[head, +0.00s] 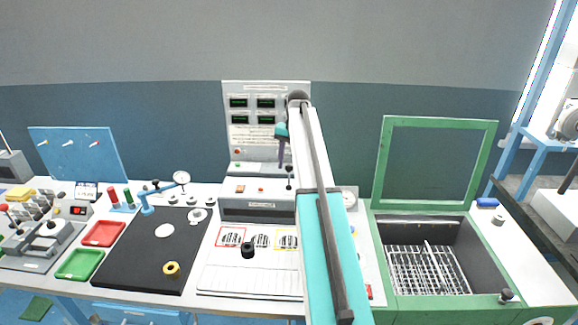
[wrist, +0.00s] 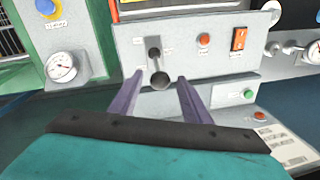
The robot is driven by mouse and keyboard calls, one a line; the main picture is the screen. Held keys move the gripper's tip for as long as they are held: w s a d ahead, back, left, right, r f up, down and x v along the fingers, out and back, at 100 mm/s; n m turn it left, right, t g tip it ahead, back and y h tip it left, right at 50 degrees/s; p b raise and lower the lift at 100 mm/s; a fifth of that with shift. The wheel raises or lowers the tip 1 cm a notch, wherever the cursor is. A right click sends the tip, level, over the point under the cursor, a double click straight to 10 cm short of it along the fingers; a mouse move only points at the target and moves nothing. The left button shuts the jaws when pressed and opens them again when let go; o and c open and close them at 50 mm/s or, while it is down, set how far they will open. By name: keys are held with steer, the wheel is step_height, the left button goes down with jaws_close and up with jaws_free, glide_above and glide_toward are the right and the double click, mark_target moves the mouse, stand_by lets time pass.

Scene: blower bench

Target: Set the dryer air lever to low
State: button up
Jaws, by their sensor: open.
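The air lever (wrist: 159,80) is a dark lever with a round ball knob on a light grey control box (wrist: 200,60). In the head view the lever (head: 289,178) shows at the right of the box face, just beside my gripper (head: 281,160). In the wrist view my gripper (wrist: 159,78) has its two purple fingers spread, one on each side of the knob, with gaps showing. I cannot tell whether the fingertips reach as deep as the knob. The small labels by the lever are unreadable.
An orange rocker switch (wrist: 239,38), a red button (wrist: 204,40) and a green button (wrist: 249,93) are on the box. A dial gauge (wrist: 62,67) stands beside it. A green-framed bin (head: 385,250) is at the right, a black mat (head: 140,260) at the left.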

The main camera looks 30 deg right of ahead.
jaws_close()
